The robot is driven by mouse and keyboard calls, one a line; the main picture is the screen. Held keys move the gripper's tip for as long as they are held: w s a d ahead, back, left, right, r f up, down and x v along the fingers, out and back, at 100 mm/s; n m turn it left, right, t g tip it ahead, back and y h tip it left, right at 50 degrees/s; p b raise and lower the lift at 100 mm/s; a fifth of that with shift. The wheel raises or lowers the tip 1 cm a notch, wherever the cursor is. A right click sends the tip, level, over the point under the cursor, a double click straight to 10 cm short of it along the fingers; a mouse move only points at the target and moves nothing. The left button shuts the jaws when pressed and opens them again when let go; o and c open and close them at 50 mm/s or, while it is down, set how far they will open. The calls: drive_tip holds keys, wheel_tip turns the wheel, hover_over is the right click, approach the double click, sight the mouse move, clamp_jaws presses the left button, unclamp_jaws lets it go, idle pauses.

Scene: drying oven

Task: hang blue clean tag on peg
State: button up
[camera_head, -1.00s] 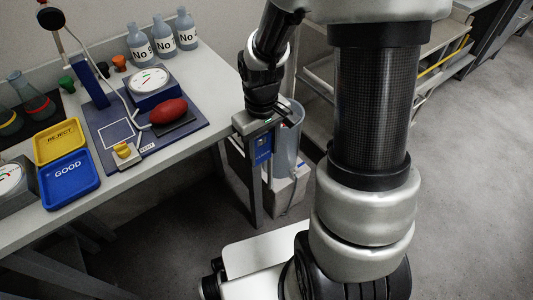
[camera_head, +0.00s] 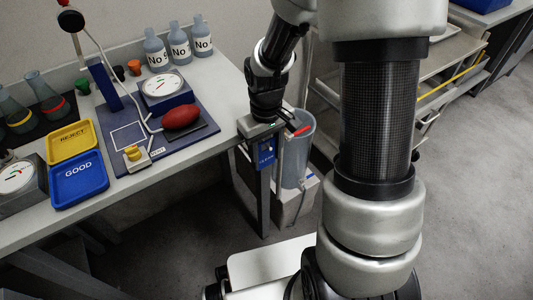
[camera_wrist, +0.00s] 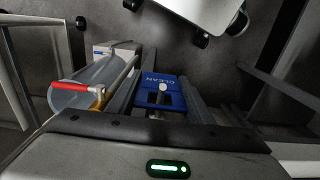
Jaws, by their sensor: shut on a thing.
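The blue clean tag (camera_head: 265,157) hangs below my gripper (camera_head: 263,134) at the right end of the table in the head view. In the wrist view the tag (camera_wrist: 176,98) lies between the two dark fingers of my gripper (camera_wrist: 160,113), with the word CLEAN showing. My gripper is shut on it. A pale round-headed pin (camera_wrist: 163,88) shows in front of the tag. I cannot tell whether it is the peg or part of the tag, nor whether the tag is around it.
A red-handled lever (camera_wrist: 74,87) on a pale pipe is left of the tag in the wrist view, above a grey bucket (camera_head: 304,163). The table (camera_head: 207,127) holds yellow and blue trays, a gauge and bottles. Open floor (camera_head: 465,210) lies at the right.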

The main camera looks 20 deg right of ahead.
drive_tip(key=o, duration=1.1)
drive_tip(key=shift+r, duration=0.1)
wheel_tip(320, 180, up, 17)
drive_tip(key=p, duration=0.5)
drive_tip(key=s+r+m+t, duration=0.4)
drive_tip(key=s+r+t, duration=0.2)
drive_tip(key=s+r, duration=0.65)
drive_tip(key=r+p, duration=1.9)
drive_tip(key=p, duration=0.1)
drive_tip(key=shift+s+d+r, duration=0.25)
drive_tip(key=shift+s+r, duration=0.15)
